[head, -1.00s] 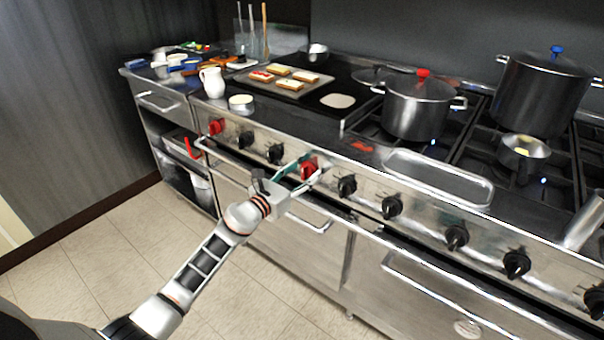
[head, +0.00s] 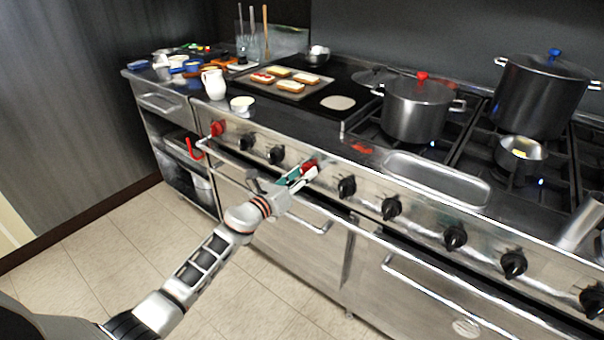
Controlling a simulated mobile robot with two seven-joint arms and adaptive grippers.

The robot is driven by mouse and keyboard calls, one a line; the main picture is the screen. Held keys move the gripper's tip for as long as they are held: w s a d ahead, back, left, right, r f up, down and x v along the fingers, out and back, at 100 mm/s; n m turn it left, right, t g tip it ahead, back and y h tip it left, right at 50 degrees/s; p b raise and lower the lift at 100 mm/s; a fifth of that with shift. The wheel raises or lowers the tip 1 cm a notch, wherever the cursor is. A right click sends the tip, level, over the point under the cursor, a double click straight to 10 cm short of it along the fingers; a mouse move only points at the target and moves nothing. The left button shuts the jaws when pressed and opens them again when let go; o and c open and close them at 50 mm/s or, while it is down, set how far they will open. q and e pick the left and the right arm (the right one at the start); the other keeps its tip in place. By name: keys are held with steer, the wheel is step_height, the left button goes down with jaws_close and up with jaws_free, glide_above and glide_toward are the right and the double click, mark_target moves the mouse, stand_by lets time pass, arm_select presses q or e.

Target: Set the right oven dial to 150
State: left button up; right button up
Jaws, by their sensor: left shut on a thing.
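The stove front panel carries a row of dials. Two are red: one (head: 217,128) at the far left end, and one (head: 310,165) further right, between black dials. My left gripper (head: 304,174) is shut on this second red dial, and its fingers cover most of it. The dial's markings and pointer are too small or hidden to read. My right gripper is not in view.
Black dials (head: 347,187) continue along the panel to the right. An oven handle bar (head: 290,210) runs below the panel, close under my gripper. A tray with toast (head: 290,84), a white jug (head: 213,84) and pots (head: 418,108) stand on top. The floor in front is clear.

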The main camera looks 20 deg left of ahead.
arm_select(q)
steer(key=n, duration=0.3)
steer(key=shift+r+n+p, duration=0.1)
steer(key=shift+n+p, duration=0.3)
steer(key=n+p, duration=0.1)
steer(key=n, duration=0.2)
steer(key=shift+a+n, duration=0.1)
steer(key=shift+n, duration=0.2)
steer(key=shift+w+f+n+p, duration=0.15)
steer(key=shift+n+p, duration=0.2)
steer(key=shift+n, duration=1.05)
steer(key=shift+s+f+n+p, duration=0.1)
steer(key=shift+n+p, duration=0.25)
steer(key=shift+n, duration=1.05)
steer(key=o, duration=1.1)
steer(key=shift+f, duration=0.1)
